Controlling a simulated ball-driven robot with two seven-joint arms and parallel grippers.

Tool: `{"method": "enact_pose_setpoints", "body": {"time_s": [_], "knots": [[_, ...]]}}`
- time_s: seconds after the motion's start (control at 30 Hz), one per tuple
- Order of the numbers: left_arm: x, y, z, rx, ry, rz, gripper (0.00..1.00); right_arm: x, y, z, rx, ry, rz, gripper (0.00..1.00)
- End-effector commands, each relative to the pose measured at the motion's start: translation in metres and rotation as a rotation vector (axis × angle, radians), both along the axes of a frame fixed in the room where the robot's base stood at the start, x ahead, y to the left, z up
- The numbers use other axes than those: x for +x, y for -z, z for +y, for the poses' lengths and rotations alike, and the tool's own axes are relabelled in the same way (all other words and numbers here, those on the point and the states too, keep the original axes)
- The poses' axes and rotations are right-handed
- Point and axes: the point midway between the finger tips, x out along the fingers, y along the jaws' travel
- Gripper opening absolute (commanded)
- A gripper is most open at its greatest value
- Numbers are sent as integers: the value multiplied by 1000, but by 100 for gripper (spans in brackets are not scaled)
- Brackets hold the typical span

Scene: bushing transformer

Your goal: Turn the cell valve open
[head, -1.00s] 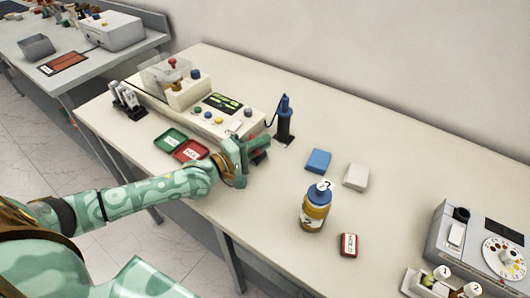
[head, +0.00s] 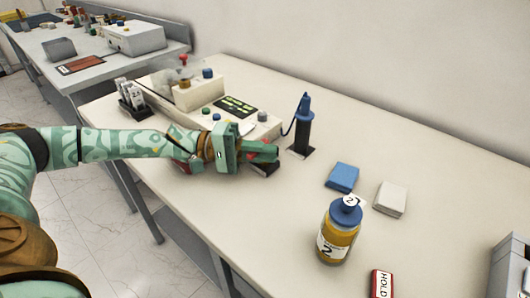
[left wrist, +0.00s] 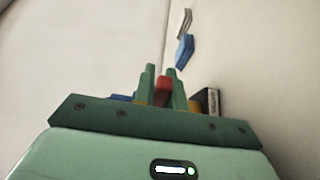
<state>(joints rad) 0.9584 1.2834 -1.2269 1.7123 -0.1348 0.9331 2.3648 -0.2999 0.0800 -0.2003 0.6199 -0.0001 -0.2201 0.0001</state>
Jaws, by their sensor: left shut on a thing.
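My left gripper (head: 262,151) is at the front right corner of the white tester (head: 212,121), low beside its body. In the left wrist view its two green fingers (left wrist: 162,85) are closed on a small red part (left wrist: 163,86), seemingly the valve handle. In the head view the fingers hide most of this part. A dark block (head: 266,169) shows just below the fingers. The tester has a red-topped knob (head: 183,60) at its back left and a clear cover beside it. My right gripper is not in view.
A blue-topped black post (head: 301,132) stands just right of the gripper. My arm mostly hides the front trays. The front middle of the table is clear.

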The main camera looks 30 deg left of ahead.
Motion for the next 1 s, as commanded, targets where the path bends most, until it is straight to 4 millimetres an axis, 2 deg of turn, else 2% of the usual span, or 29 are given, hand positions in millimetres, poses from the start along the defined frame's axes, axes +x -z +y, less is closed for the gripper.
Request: {"method": "enact_pose_setpoints", "body": {"time_s": [0.57, 0.6, 0.63, 0.67, 1.0], "knots": [[0, 2, 0, 1, 29, 0, 0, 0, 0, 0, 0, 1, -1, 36], [0, 2, 0, 1, 29, 0, 24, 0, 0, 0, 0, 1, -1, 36], [0, 2, 0, 1, 29, 0, 32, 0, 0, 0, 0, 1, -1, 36], [0, 2, 0, 1, 29, 0, 35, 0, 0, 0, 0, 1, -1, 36], [-2, 0, 5, 0, 28, 0, 35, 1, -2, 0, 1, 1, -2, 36]]}}
